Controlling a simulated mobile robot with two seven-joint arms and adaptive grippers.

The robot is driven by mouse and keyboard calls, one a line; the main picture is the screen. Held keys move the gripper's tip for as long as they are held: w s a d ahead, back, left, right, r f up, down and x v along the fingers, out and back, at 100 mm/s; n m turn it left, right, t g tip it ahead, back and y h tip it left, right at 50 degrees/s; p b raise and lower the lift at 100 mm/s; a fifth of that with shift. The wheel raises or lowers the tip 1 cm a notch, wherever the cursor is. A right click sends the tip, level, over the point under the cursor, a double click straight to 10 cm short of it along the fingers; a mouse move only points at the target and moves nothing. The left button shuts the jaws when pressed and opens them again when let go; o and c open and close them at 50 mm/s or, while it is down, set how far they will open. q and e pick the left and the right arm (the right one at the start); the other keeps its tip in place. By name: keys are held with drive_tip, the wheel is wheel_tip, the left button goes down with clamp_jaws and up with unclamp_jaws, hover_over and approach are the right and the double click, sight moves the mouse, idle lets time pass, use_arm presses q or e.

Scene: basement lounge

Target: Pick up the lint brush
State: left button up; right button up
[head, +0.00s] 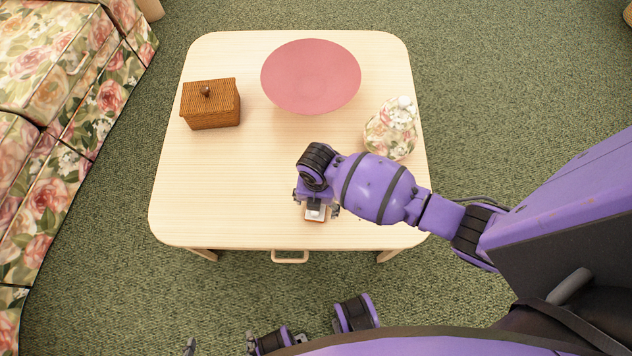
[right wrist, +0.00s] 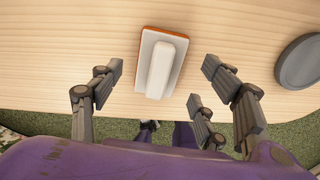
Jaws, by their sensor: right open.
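The lint brush (right wrist: 161,63) is a white block-like handle on a flat white base with an orange edge. It lies on the light wooden table close to its front edge. In the head view only its whitish end (head: 315,214) shows below my right gripper (head: 317,205), which hides the rest. In the right wrist view my right gripper (right wrist: 160,85) is open. One finger is left of the brush and two are right of it, with visible gaps and nothing held. Part of my left gripper (head: 220,343) shows at the bottom of the head view; its opening is unclear.
A grey disc (right wrist: 300,62) lies right of the brush in the wrist view. A floral sofa (head: 60,130) stands left. The table's left front is clear.

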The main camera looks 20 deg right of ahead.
wheel_tip(320, 180, down, 3)
drive_tip(key=shift+r, duration=0.15)
drive_tip(key=shift+w, duration=0.1)
drive_tip(key=shift+c, duration=0.9)
drive_tip(key=c, duration=1.1)
drive_tip(key=shift+r, duration=0.1)
drive_tip(key=shift+r, duration=0.5)
drive_tip(key=r, duration=0.2)
drive_tip(key=shift+s+a+r+p, duration=0.1)
drive_tip(key=shift+s+r+p, duration=0.1)
drive_tip(key=shift+r+p, duration=0.2)
drive_tip(key=s+a+r+p, duration=0.1)
drive_tip(key=s+a+r, duration=0.1)
drive_tip(key=s+r, duration=0.2)
drive_tip(key=s+a+r+p, duration=0.1)
drive_tip(key=s+a+r, duration=0.1)
drive_tip(key=s+r, duration=0.3)
drive_tip(key=s, duration=0.4)
drive_tip(key=shift+a+p, duration=0.25)
drive_tip(key=shift+p, duration=0.05)
